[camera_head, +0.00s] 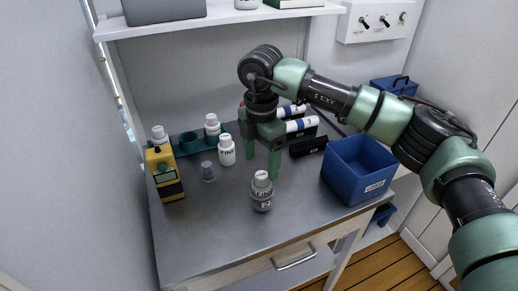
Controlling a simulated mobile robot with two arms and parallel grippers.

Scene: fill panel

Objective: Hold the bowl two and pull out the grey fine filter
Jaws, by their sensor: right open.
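A small grey canister (262,203) with a "2" on its front stands upright near the middle of the table; I take it as bowl two. A paler grey top with dark lettering, likely the fine filter (262,182), sits on or in it; how deep it goes is hidden. My right gripper (263,166) points down with its green fingers apart. It hangs above and just behind the canister, with nothing seen between the fingers. In the picture the fingertips lie close to the canister's top; I cannot tell whether they touch it. My left gripper is not in view.
A white canister marked "FINE" (227,152) and a clear cup (208,172) stand to the left. A yellow device (165,174) is at the left edge. A blue bin (358,166) stands at the right. The table's front (225,245) is clear.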

